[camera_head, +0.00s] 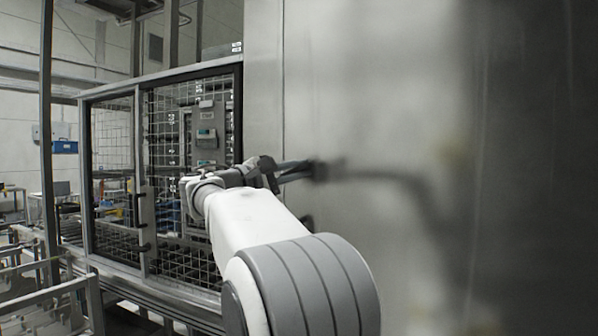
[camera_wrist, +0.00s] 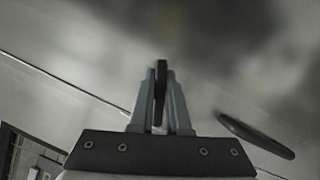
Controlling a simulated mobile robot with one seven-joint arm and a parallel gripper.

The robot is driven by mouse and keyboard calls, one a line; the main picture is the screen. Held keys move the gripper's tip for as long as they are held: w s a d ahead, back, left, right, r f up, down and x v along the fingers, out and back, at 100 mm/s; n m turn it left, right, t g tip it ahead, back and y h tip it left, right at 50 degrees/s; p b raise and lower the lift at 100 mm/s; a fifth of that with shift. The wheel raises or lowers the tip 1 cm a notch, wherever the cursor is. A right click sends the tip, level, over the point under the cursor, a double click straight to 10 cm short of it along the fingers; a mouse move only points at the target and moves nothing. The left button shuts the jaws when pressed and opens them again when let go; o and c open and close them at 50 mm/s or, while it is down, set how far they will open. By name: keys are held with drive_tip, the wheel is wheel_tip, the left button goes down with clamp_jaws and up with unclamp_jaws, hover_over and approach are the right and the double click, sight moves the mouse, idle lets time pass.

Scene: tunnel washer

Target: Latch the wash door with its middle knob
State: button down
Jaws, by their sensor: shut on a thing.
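The wash door appears as a large smooth steel panel (camera_head: 390,110), with a vertical seam near its left side. My gripper (camera_head: 312,171) reaches to the panel from the left. Its fingers are shut on a dark, narrow knob (camera_wrist: 161,85), which stands edge-on between them in the wrist view. In the head view the held knob is mostly hidden by the fingers. A second dark knob (camera_wrist: 256,136) lies free to the right in the wrist view. A dark knob also shows below my gripper in the head view (camera_head: 307,223). Whether the door is latched cannot be told.
A mesh cage (camera_head: 115,170) with a dark handle (camera_head: 143,220) stands to the left, with a control box (camera_head: 206,130) behind it. Metal rails (camera_head: 50,290) run at the lower left. The panel mirrors my arm as a blurred dark shape.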

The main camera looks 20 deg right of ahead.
drive_tip(key=m, duration=0.2)
drive_tip(key=m+y, duration=0.1)
drive_tip(key=m, duration=0.1)
drive_tip(key=shift+w+a+f+g, duration=0.1)
drive_tip(key=shift+w+f+g, duration=0.1)
drive_tip(key=shift+g, duration=0.2)
idle(0.4)
drive_tip(key=c, duration=1)
unclamp_jaws()
drive_tip(key=shift+o, duration=0.6)
drive_tip(key=v, duration=1.7)
drive_tip(key=shift+a+r, duration=0.15)
drive_tip(key=shift+r, duration=0.3)
drive_tip(key=shift+s, duration=0.1)
